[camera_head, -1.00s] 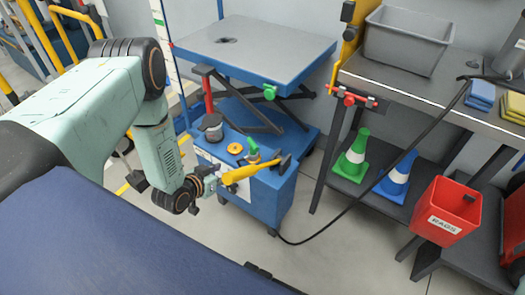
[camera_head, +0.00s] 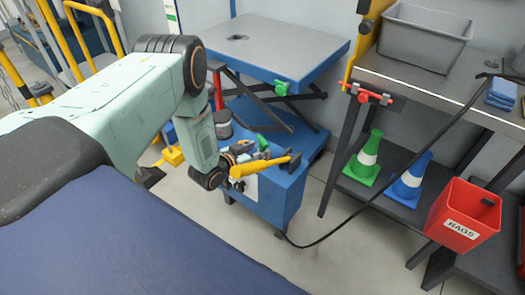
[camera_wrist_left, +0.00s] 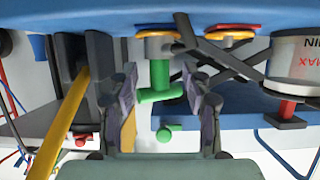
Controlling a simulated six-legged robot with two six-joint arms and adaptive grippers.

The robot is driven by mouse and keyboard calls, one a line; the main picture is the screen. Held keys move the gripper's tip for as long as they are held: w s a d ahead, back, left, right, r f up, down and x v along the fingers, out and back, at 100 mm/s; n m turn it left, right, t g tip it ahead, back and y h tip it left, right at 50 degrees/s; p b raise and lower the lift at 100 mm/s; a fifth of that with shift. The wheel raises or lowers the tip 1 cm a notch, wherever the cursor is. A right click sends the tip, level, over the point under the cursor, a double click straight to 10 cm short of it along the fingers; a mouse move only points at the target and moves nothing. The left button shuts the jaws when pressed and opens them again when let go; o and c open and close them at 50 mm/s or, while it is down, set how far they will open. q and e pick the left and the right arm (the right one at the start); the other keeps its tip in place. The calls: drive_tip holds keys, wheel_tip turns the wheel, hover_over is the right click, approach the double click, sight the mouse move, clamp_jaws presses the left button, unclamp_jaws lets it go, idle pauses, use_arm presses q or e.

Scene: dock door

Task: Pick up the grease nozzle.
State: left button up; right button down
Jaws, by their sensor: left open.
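A green T-shaped piece, which seems to be the grease nozzle, stands on an orange collar on the blue cart (camera_head: 284,200). In the left wrist view this green piece (camera_wrist_left: 159,78) is near the middle, and that view is upside down. My left gripper (camera_head: 252,156) is over the cart top. Its two fingers are open on either side of the green piece, with gaps visible. I cannot tell how deep the piece sits between them. In the head view the piece (camera_head: 262,142) is partly hidden by the gripper. My right gripper is not in view.
A yellow bar (camera_head: 262,167) sticks out of a dark block beside my left gripper. A grey jar (camera_head: 222,124) stands behind it. A lift table (camera_head: 275,45) is behind. A black hose (camera_head: 345,222) runs from the cart to the bench. A red rags bin (camera_head: 462,215) is right.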

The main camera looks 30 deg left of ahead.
use_arm(q)
drive_tip(key=shift+w+d+f, duration=0.1)
drive_tip(key=shift+w+f, duration=0.1)
drive_tip(key=shift+w, duration=0.3)
drive_tip(key=shift+r, duration=0.1)
clamp_jaws()
